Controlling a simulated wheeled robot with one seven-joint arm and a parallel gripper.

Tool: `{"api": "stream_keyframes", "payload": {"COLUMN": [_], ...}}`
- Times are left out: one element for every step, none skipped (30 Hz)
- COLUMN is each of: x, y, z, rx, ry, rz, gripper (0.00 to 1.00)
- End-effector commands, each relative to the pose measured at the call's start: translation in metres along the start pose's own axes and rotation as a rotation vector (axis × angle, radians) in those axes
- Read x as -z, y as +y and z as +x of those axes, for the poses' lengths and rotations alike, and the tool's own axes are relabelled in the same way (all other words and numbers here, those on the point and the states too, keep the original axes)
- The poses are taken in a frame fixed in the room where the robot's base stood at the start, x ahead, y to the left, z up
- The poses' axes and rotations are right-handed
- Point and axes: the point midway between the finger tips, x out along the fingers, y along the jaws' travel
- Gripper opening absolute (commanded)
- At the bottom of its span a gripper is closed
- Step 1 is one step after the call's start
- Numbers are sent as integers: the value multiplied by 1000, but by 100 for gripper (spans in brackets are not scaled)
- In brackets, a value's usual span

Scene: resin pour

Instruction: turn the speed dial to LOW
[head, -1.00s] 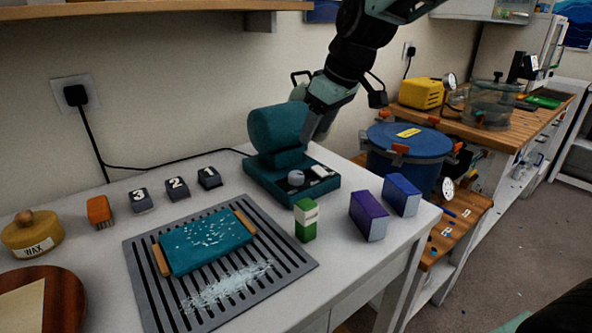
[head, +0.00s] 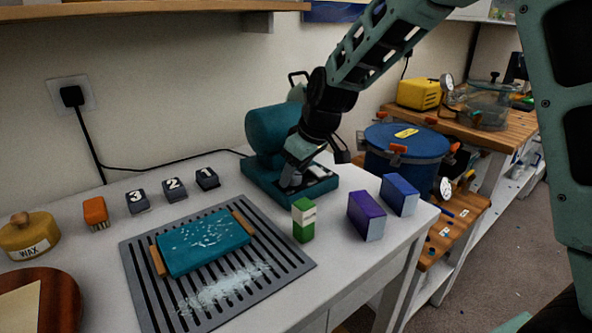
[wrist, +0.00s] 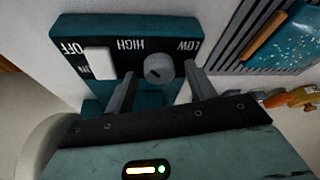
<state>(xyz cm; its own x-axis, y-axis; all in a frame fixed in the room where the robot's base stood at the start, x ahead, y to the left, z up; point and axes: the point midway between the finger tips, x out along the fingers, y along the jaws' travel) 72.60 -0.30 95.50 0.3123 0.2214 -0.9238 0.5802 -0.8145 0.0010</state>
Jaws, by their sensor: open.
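The speed dial (wrist: 158,68) is a round grey knob on the teal machine's base (wrist: 120,32), seen in the wrist view. It sits between the printed words HIGH and LOW; I cannot tell clearly where its mark points. A white switch (wrist: 99,62) is beside the words OFF and ON. My gripper (wrist: 160,74) is open, with one finger on each side of the dial; contact is not clear. In the head view my gripper (head: 290,178) is low over the front of the machine (head: 268,132) and hides the dial.
A slotted grey mat (head: 140,290) with a teal board (head: 203,245) lies in front. Numbered blocks (head: 173,190) stand left of the machine. A green-and-white block (head: 303,220), a purple box (head: 366,214) and a blue box (head: 400,194) stand to the right.

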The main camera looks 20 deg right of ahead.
Motion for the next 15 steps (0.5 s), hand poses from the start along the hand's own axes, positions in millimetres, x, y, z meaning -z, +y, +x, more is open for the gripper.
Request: {"api": "stream_keyframes", "payload": {"x": [0,0,0,0,0,0,0,0,0,0,0,0,0,0,0], "y": [0,0,0,0,0,0,0,0,0,0,0,0,0,0,0], "z": [0,0,0,0,0,0,0,0,0,0,0,-1,-1,-1,-1], "rx": [0,0,0,0,0,0,0,0,0,0,0,-1,-2,-3,-6], "ry": [0,0,0,0,0,0,0,0,0,0,0,-1,-1,-1,-1], "rz": [0,0,0,0,0,0,0,0,0,0,1,3,5,9,14], "gripper": [55,52,41,33,24,13,11,11,11,11,11,11,11,11,11]}}
